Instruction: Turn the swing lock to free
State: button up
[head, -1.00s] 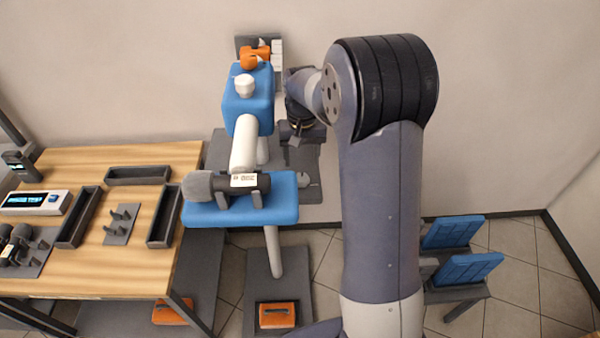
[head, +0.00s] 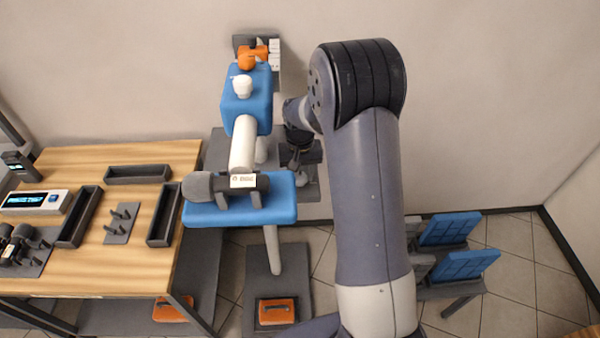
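A blue block (head: 246,108) on a stand carries a white knob (head: 243,87) on its top. Behind it an orange lever-like part (head: 252,56) sits by a dark panel with white squares (head: 274,52). I cannot tell which of these is the swing lock, nor read its setting. My gripper (head: 297,162) points down just right of the block and tube, apart from the knob and lever. Its fingers are small and dark, so their opening is unclear.
A wooden table (head: 140,240) on the left holds dark trays (head: 138,174), a pegged plate (head: 121,222) and a display box (head: 35,201). An orange case (head: 276,311) lies low in front of the stand. Blue panels (head: 450,228) stand on the right. A wall is behind.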

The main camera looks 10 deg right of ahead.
aim_at(300, 175)
jog(key=c, duration=0.6)
jog(key=shift+n+b, duration=0.4)
jog(key=shift+n, duration=0.4)
jog(key=o, duration=1)
notch_tip(300, 175, up, 11)
jog(key=shift+f+b, duration=0.1)
jog(key=shift+b, duration=0.6)
jog(key=shift+f, duration=0.1)
